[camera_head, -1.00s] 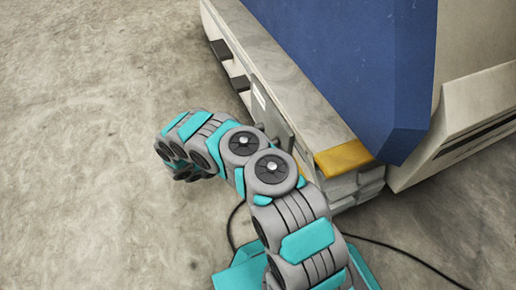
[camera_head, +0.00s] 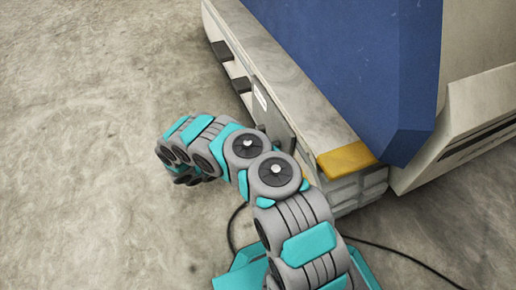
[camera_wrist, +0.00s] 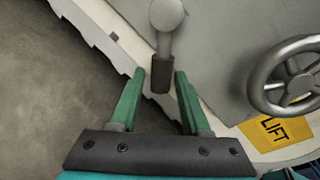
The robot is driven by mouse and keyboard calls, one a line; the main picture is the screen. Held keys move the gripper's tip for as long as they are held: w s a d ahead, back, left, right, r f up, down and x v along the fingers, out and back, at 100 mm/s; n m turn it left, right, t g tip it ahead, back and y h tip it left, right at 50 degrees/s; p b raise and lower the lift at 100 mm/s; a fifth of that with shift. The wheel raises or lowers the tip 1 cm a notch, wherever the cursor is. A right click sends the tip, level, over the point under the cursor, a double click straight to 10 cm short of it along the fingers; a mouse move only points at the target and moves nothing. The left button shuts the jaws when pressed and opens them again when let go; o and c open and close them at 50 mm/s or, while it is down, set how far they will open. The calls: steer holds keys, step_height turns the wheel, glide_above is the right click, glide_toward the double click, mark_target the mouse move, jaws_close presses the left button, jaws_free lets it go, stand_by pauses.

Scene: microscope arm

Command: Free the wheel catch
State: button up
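In the wrist view, my gripper (camera_wrist: 161,77) is open, with two green fingers spread apart. A small lever (camera_wrist: 164,46) with a round grey knob at the top and a dark sleeve at its lower end appears between the fingertips. Gaps show on both sides of the sleeve, so the fingers are not shut on it. I cannot tell whether this lever is the wheel catch. A grey spoked handwheel (camera_wrist: 257,84) is to the right, above a yellow label (camera_wrist: 277,131) reading LIFT. In the head view, my arm hides the gripper, lever and wheel.
A large machine with a blue panel (camera_head: 365,60) and a pale base (camera_head: 290,95) fills the upper right. Its yellow corner (camera_head: 346,160) is close to my arm. A black cable (camera_head: 405,257) lies on the floor. The concrete floor (camera_head: 90,150) at left is clear.

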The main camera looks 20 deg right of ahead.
steer(key=shift+o, duration=1)
steer(key=shift+a, duration=0.1)
steer(key=a, duration=0.4)
steer(key=s+a+r+p, duration=0.1)
steer(key=a, duration=0.1)
steer(key=shift+a, duration=0.35)
steer(key=shift+s+a, duration=0.1)
steer(key=shift+a, duration=0.3)
